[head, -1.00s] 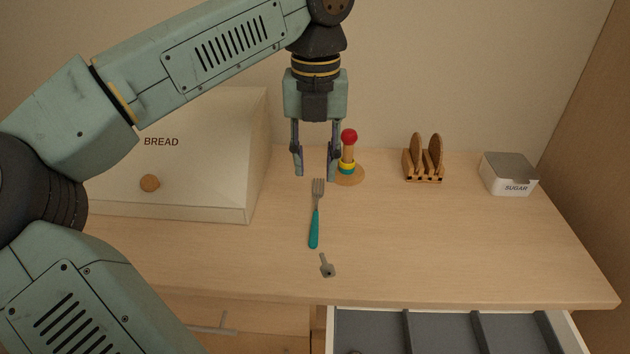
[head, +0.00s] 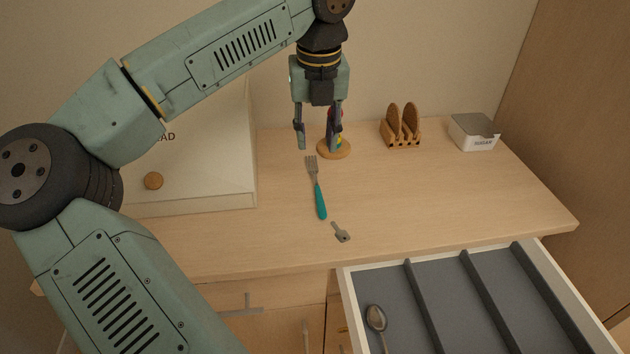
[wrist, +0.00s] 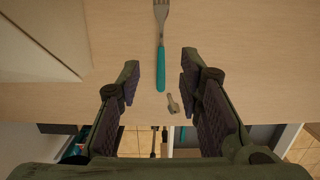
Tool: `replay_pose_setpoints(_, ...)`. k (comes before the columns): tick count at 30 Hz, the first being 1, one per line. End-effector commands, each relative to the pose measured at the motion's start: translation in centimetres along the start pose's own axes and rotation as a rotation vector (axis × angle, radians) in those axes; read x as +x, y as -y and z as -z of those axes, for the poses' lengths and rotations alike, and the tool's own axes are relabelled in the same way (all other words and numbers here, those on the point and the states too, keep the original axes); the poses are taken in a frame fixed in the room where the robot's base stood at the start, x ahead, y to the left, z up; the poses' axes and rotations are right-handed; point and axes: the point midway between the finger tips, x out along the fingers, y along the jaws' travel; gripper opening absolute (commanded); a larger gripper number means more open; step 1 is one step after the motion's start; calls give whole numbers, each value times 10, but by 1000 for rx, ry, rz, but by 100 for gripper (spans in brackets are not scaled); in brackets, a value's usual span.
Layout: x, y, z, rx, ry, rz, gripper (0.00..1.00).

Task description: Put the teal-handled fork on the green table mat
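The teal-handled fork (head: 318,190) lies on the wooden counter, tines toward the back wall and handle toward the front edge. It also shows in the wrist view (wrist: 161,48), its handle end lying between my fingers in the picture. My gripper (head: 318,146) is open and empty, above the counter near the tine end of the fork in the head view. Its fingers are apart in the wrist view (wrist: 158,80). No green table mat shows in either view.
A small grey key-like piece (head: 341,232) lies near the fork handle. The bread box (head: 225,180) is left. An open drawer (head: 437,285) holds a spoon (head: 376,318).

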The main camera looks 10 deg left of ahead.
Motion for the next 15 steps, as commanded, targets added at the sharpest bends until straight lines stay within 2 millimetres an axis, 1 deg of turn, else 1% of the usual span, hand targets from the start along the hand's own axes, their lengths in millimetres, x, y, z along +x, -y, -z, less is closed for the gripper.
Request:
replay_pose_setpoints(2, 5, 0, 0, -1, -1, 1, 33)
replay_pose_setpoints(10, 45, 0, 0, -2, -2, 1, 33)
replay_pose_setpoints(15, 57, 1, 0, -1, 0, 2, 33)
